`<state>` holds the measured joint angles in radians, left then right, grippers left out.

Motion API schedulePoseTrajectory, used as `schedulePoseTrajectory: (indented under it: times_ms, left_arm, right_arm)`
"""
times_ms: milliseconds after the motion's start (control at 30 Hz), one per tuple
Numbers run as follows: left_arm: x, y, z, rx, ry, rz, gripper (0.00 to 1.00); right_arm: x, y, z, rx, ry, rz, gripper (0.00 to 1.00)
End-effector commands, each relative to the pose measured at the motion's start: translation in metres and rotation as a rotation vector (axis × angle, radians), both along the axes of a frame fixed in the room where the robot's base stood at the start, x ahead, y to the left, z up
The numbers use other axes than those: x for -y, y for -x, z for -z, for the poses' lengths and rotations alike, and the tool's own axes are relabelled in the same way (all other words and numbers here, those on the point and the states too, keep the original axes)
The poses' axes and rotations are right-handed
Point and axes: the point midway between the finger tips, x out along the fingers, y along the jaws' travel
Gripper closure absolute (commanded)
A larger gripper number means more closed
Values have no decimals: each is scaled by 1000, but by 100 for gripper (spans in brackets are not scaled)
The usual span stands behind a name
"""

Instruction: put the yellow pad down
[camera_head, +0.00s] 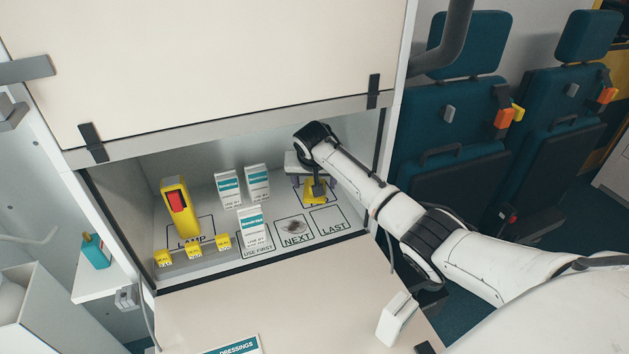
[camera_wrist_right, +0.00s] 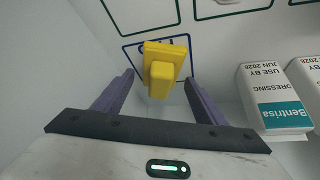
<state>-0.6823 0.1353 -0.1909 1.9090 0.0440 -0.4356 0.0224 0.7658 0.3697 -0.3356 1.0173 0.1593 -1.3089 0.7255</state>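The yellow pad (camera_head: 315,192) is at the back right of the cabinet shelf, at a marked outline. In the right wrist view the yellow pad (camera_wrist_right: 165,68) has a wide plate with a raised block on it and overlaps a blue outlined box. My right gripper (camera_head: 314,183) is above it inside the cabinet. Its two purple fingers are spread to either side of the pad, with a gap visible on both sides. Whether the pad's underside rests fully on the shelf is hard to tell. My left gripper is not in view.
White dressing cartons (camera_head: 251,228) stand left of the pad. A yellow lamp (camera_head: 179,208) with a red part stands further left, behind small yellow tags (camera_head: 194,251). A dark patch lies on the NEXT box (camera_head: 295,239); the LAST box (camera_head: 331,227) is empty. The raised door (camera_head: 210,65) hangs above.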

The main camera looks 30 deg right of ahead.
Motion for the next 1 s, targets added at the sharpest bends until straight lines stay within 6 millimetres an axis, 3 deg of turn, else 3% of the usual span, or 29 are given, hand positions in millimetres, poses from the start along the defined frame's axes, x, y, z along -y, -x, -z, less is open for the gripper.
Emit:
schedulePoseTrajectory:
  times_ms: [267,533,1000]
  left_arm:
    - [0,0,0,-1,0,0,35]
    - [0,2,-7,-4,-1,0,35]
    - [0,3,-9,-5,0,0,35]
  right_arm:
    - [0,0,-2,1,1,0,35]
    - [-9,11,-32,3,0,-1,35]
    - [-63,85,-29,0,-1,-3,35]
